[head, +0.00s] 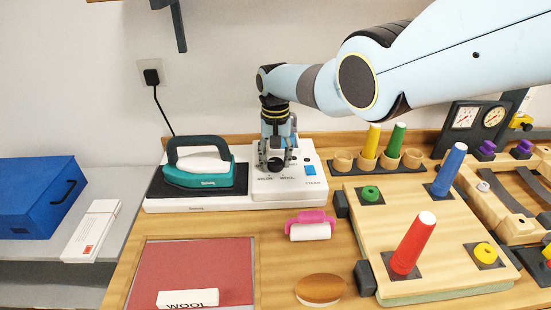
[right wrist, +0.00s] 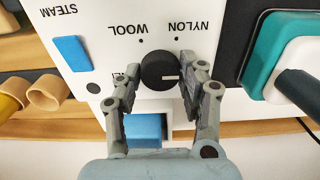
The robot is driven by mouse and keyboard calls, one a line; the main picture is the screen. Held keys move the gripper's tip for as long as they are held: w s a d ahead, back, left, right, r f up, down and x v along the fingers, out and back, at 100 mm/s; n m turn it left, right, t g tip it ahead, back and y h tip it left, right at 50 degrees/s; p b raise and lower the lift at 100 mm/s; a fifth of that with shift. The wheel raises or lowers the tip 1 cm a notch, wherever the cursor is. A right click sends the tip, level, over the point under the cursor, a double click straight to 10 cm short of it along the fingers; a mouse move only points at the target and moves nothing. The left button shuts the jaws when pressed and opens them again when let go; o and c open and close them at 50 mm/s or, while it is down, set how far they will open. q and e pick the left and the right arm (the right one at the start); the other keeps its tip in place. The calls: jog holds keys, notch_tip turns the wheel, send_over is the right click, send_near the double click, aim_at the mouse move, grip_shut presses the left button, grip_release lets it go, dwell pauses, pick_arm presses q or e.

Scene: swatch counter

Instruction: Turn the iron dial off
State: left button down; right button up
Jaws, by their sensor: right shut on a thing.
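The black round iron dial (right wrist: 158,66) sits on the white panel of the iron station (head: 307,186). A short white mark on the dial points right in the right wrist view. NYLON, WOOL and a partly covered label surround it. My right gripper (head: 275,165) reaches down from above; in the right wrist view its two fingers (right wrist: 158,84) are on either side of the dial, shut on it. In the head view the gripper mostly hides the dial. The teal iron (head: 203,179) with a dark handle rests on its black plate, left of the dial. My left gripper is not in view.
A blue button (head: 310,170) marked STEAM is right of the dial. A pink-handled roller (head: 310,231) lies in front. A wooden peg board (head: 447,228) stands at right, and a red mat (head: 193,265) lies at front left.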

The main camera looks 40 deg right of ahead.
aim_at(275, 161)
jog(key=o, duration=1.2)
jog(key=shift+r, duration=0.15)
jog(key=shift+r, duration=0.35)
notch_tip(275, 161, up, 11)
